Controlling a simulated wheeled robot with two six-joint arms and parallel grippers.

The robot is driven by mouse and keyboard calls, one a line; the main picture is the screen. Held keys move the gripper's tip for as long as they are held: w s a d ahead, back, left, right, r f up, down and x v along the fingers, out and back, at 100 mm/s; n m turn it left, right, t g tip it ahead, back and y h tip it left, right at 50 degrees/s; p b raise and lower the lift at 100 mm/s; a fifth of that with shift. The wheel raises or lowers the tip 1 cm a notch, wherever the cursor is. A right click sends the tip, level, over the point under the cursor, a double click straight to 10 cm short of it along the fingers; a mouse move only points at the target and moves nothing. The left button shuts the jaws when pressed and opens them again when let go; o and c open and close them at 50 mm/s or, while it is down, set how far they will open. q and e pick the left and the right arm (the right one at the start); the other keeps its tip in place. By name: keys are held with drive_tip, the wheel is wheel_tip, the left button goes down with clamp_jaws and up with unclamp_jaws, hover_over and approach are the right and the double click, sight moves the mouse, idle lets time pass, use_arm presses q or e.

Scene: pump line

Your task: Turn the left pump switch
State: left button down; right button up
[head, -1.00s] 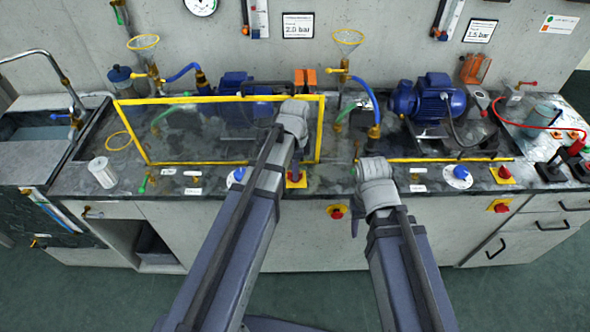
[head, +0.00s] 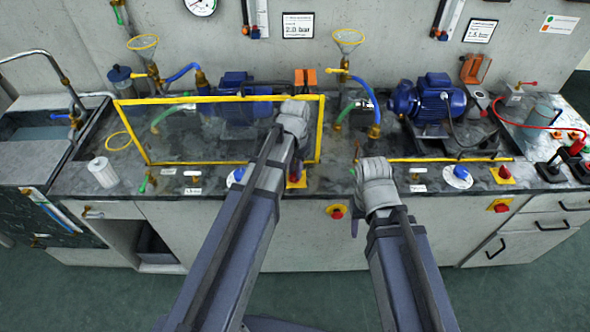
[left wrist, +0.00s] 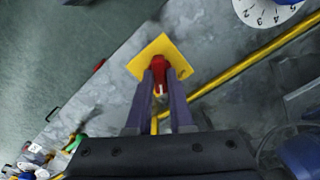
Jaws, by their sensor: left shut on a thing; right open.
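The left pump switch is a red handle on a yellow plate (head: 297,183), at the front edge of the bench near the yellow-framed guard. In the left wrist view, the red handle (left wrist: 160,67) stands between the two fingers of my left gripper (left wrist: 161,85), which is shut on it. The yellow plate (left wrist: 160,48) lies flat on the bench behind the handle. In the head view, my left gripper (head: 296,165) is over the switch and partly hides it. My right gripper (head: 356,212) is open and empty at the bench's front edge; its fingers are mostly hidden.
The yellow-framed clear guard (head: 148,135) stands left, before a blue motor. A blue dial knob (head: 238,176) is left of the switch. A red button (head: 337,212) sits on the front panel. The right pump (head: 440,100) and its red switch (head: 505,173) are further right.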

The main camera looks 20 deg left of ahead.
use_arm(q)
drive_tip(key=n, duration=0.7)
idle(0.6)
drive_tip(key=c, duration=0.8)
unclamp_jaws()
drive_tip(key=shift+r, duration=0.1)
wheel_tip(320, 180, up, 8)
drive_tip(key=p, duration=0.8)
drive_tip(key=shift+f, duration=0.2)
